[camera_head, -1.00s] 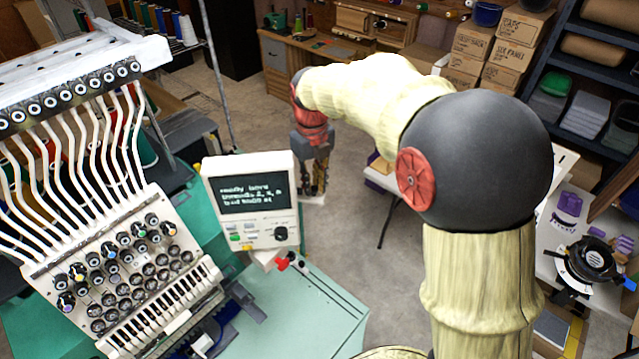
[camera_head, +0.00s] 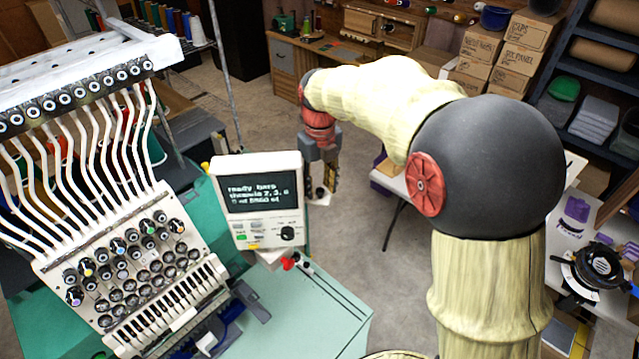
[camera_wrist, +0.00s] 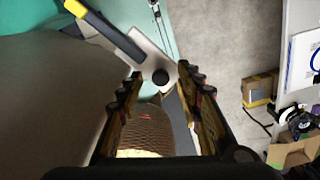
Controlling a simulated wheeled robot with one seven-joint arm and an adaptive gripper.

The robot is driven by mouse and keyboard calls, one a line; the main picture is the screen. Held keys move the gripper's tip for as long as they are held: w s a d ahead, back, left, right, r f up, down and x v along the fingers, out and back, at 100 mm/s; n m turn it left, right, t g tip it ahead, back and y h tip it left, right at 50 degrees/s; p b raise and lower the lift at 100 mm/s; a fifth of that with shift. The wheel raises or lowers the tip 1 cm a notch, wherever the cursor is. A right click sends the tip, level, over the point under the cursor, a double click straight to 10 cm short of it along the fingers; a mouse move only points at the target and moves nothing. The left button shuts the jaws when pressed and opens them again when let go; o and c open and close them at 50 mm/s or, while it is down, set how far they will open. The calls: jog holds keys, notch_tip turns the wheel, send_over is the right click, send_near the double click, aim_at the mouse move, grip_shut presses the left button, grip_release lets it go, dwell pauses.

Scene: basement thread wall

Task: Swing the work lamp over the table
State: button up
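My gripper (camera_head: 322,180) hangs behind the right side of the white control panel (camera_head: 232,228). In the wrist view my gripper (camera_wrist: 160,92) is open, its two dark and gold fingers apart. A pale plate with a round black knob (camera_wrist: 160,76) lies ahead between the fingertips; contact cannot be told. In the head view a small white piece (camera_head: 320,199) shows just under the fingers. I cannot clearly identify a work lamp. The white table (camera_head: 392,181) stands to the right, partly hidden by my arm.
A multi-needle embroidery machine (camera_head: 130,265) with a teal base (camera_head: 318,318) fills the left. A yellow-and-black bar (camera_wrist: 102,28) and a brown textured cone (camera_wrist: 145,128) show in the wrist view. Grey floor (camera_head: 345,240) is clear between machine and table. Boxes (camera_head: 520,62) stand behind.

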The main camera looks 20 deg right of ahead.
notch_tip(320, 180, up, 12)
dwell(0.6)
dwell(0.5)
